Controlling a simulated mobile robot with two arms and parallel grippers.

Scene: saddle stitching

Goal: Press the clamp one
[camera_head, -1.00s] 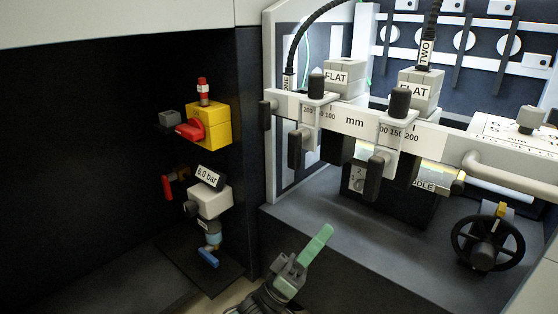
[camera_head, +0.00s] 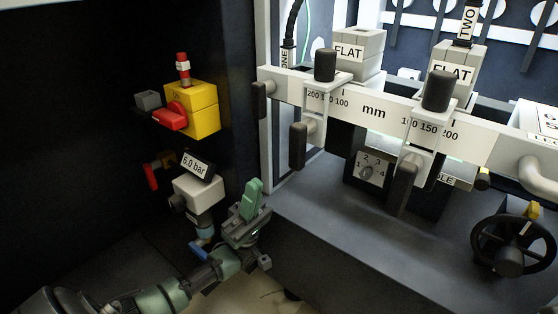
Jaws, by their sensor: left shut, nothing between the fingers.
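The left stitching head, with the cable tag ONE (camera_head: 285,60), carries a black upright knob (camera_head: 325,65) on the white mm rail (camera_head: 375,112). A black clamp handle (camera_head: 298,146) hangs below it on a light bracket. I cannot tell for sure which of these is clamp one. My left gripper (camera_head: 252,198) has green fingers, shut and empty, pointing up. In the picture it is below and left of the handle, apart from it, in front of the dark panel edge. My right gripper is out of view.
A yellow box with a red switch (camera_head: 170,117) and a 6.0 bar regulator (camera_head: 197,192) are on the left. The second head has its own knob (camera_head: 438,91) and handle (camera_head: 401,188). A black handwheel (camera_head: 512,245) is at the lower right.

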